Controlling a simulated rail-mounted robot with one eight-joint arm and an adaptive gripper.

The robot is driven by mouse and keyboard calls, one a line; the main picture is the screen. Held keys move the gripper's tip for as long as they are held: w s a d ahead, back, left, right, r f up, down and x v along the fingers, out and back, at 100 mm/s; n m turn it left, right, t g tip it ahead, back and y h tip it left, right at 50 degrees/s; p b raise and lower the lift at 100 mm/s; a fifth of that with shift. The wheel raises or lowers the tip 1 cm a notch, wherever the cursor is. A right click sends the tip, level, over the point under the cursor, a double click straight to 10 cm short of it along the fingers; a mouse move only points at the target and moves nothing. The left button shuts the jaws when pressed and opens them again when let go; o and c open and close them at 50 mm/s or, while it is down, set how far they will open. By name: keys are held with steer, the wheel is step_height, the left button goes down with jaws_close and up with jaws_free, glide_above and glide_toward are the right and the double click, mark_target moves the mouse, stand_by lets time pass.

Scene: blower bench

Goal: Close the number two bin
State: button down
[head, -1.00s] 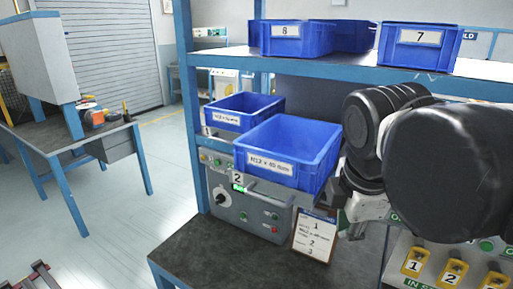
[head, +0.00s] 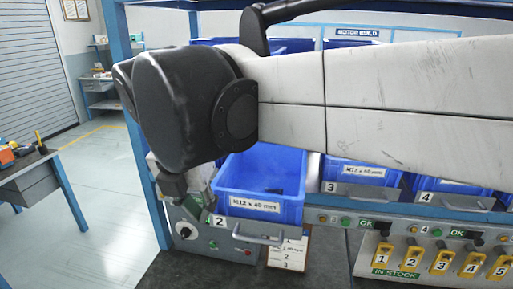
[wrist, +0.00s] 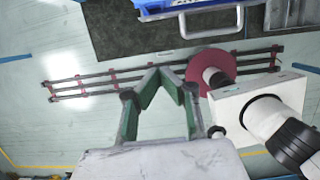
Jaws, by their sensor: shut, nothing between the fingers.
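The number two bin (head: 265,180) is blue, labelled "M12 x 40 mm", and sits pulled out toward me past its shelf edge, with its front handle (head: 258,236) low on its face. A "2" plate (head: 218,221) is below its left front corner. In the wrist view a blue bin front with a pale handle (wrist: 211,36) shows at the top edge. My gripper (head: 196,203) is just left of the bin in the head view, partly hidden by my arm. In the wrist view its green fingers (wrist: 163,72) meet at the tips, empty and apart from the handle.
Bins three (head: 360,172) and four (head: 450,187) stand to the right of bin two. A grey control box (head: 205,240) and a clipboard (head: 288,252) are below. A rack of yellow numbered tags (head: 440,262) is at right. Floor at left is open.

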mark_target(217, 221)
steer(key=w+f, duration=0.1)
steer(key=f, duration=0.2)
steer(key=w+f, duration=0.2)
steer(key=w+d+f, duration=0.1)
steer(key=w+f, duration=0.1)
steer(key=f, duration=0.1)
steer(key=shift+w+f+p, duration=0.1)
steer(key=shift+f+p, duration=0.2)
steer(key=shift+p, duration=0.05)
steer(key=shift+w+d, duration=0.1)
steer(key=shift+w, duration=0.35)
